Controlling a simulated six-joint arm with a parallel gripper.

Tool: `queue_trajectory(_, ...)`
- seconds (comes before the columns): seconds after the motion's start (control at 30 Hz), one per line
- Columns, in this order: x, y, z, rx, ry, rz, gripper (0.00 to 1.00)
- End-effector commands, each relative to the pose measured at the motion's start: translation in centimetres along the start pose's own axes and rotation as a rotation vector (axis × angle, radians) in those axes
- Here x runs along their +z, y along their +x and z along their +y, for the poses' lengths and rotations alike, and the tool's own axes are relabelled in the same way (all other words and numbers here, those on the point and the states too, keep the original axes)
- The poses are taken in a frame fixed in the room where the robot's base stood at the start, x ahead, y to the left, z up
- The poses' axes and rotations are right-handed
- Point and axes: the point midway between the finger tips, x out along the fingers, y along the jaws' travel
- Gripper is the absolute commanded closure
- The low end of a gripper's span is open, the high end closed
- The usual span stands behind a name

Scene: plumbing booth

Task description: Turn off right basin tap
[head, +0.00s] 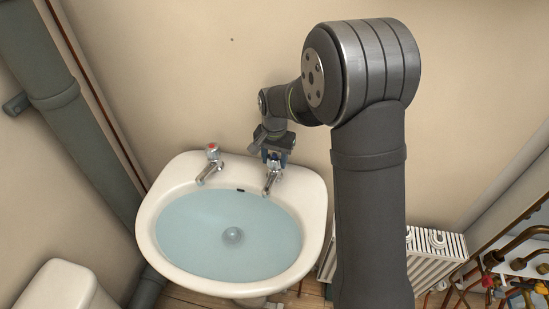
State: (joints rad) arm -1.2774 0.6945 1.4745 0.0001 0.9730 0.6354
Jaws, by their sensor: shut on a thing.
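The right basin tap (271,182) stands on the back right rim of the white basin (315,205). My gripper (273,161) reaches down from above and is shut on the top of this tap, on its handle. The handle is mostly hidden between the fingers, and only the chrome body and spout show below. The left basin tap (210,165), with a red mark on top, stands free on the back left rim. The basin is full of bluish water (229,215). I cannot tell whether water runs from the right tap.
A wide grey pipe (75,105) runs down the wall at left. A white toilet cistern (62,287) is at bottom left. A white radiator (432,262) and copper pipes with valves (520,262) are at right.

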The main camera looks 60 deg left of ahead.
Motion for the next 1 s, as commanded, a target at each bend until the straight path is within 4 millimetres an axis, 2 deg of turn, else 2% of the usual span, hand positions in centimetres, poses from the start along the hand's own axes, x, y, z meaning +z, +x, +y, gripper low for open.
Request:
queue_trajectory(0.27,-0.07,-0.11,-0.04,-0.001,0.063,0.002,0.80)
queue_trajectory(0.67,-0.07,-0.11,-0.04,-0.002,0.070,0.002,0.79)
queue_trajectory(0.7,-0.07,-0.11,-0.04,-0.002,0.070,0.002,0.55)
queue_trajectory(0.8,-0.06,-0.09,-0.04,-0.001,0.070,0.002,0.35)
queue_trajectory(1.0,-0.03,-0.05,-0.02,-0.001,0.069,0.001,0.35)
